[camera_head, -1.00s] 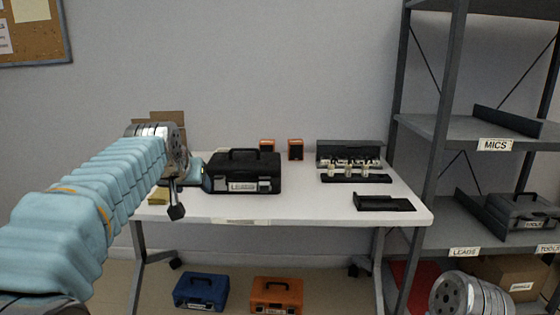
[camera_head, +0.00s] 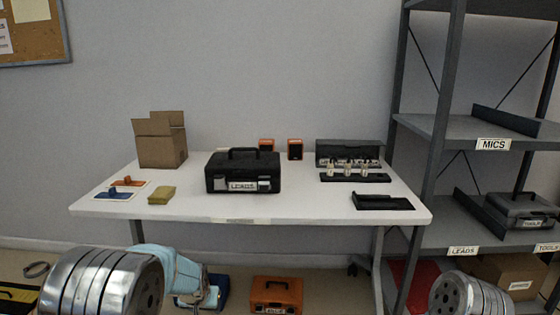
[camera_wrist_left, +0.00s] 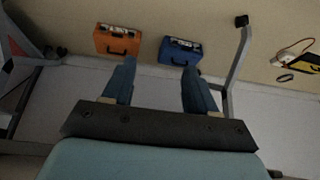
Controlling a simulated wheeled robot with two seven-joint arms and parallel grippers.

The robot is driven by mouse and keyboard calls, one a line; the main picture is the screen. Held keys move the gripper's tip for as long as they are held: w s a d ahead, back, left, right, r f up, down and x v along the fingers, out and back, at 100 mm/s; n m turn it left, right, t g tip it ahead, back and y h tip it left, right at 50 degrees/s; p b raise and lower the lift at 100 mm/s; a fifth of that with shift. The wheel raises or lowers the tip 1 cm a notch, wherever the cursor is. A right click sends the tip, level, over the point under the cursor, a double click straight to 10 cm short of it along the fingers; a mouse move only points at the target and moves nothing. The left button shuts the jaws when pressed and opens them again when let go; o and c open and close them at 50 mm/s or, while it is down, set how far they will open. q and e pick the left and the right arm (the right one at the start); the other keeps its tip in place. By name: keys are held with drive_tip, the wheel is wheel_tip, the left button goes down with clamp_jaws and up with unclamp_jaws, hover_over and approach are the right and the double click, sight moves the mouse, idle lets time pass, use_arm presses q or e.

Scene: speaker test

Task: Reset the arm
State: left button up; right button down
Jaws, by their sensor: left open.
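My left arm shows at the bottom left of the head view, below the table's front edge, with its blue sleeve (camera_head: 175,272) pointing forward. My left gripper (camera_wrist_left: 158,85) is open in the left wrist view, with two dark fingers apart and nothing between them. Beyond the fingers, the blue case (camera_wrist_left: 180,51) and the orange case (camera_wrist_left: 117,40) stand on the floor. In the head view my left arm's end partly hides the blue case. Only a round joint of my right arm shows at the bottom right; my right gripper is out of view.
The white table (camera_head: 300,207) holds a black LEADS case (camera_head: 243,172), a cardboard box (camera_head: 160,142), a yellow cloth (camera_head: 162,195), orange speakers and a black microphone case (camera_head: 350,150). A grey shelf (camera_head: 440,125) stands right. A yellow-black item (camera_wrist_left: 304,62) lies on the floor.

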use_arm(q)
drive_tip(key=s+f+g, duration=0.2)
drive_tip(key=s+f, duration=0.7)
drive_tip(key=f, duration=0.5)
drive_tip(key=s+d+f+g+h, duration=0.1)
drive_tip(key=s+d+f, duration=0.3)
drive_tip(key=s, duration=0.6)
drive_tip(key=s+d+f+n+g+h, duration=0.1)
drive_tip(key=s+d+f+h, duration=0.2)
drive_tip(key=s, duration=0.6)
drive_tip(key=d+f, duration=0.1)
drive_tip(key=d, duration=0.1)
drive_tip(key=shift+s+d+n+g+h, duration=0.3)
drive_tip(key=shift+s, duration=0.1)
